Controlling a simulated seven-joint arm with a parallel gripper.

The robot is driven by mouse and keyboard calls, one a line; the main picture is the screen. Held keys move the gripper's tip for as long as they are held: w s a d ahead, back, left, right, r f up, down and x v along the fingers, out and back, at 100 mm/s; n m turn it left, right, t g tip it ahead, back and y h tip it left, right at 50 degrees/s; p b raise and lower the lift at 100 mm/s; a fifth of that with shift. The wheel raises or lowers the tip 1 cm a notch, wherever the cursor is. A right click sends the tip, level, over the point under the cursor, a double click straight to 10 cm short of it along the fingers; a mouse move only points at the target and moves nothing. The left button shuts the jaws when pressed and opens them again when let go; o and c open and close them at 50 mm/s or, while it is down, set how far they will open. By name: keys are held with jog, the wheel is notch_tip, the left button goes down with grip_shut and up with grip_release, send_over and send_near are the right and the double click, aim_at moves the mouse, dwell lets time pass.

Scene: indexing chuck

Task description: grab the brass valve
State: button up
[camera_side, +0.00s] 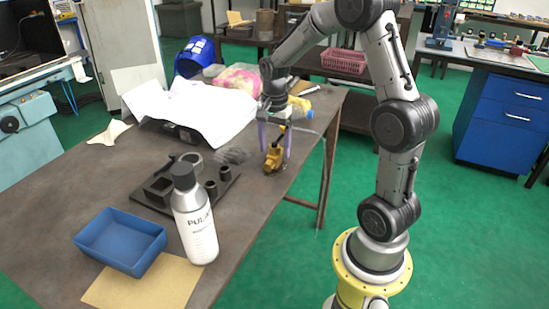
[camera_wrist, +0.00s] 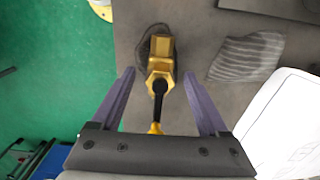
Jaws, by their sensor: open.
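The brass valve (camera_side: 273,157) lies on the dark table near its right edge. In the wrist view the brass valve (camera_wrist: 160,62) has a yellow-gold body with a hexagonal part, and a black stem runs from it toward my palm. My gripper (camera_side: 275,150) points down over the valve with its purple fingers apart. In the wrist view my gripper (camera_wrist: 160,88) is open, with one finger on each side of the stem and the valve's body just past the fingertips. I cannot tell whether a finger touches the valve.
A dark fixture block (camera_side: 160,195) with round sockets stands left of the valve. A white bottle (camera_side: 194,220) and a blue tray (camera_side: 120,240) are at the front. White crumpled paper (camera_side: 195,105) lies behind. A grey striped patch (camera_wrist: 246,56) is beside the valve.

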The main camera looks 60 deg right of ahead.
jog(key=shift+f, duration=1.15)
grip_shut()
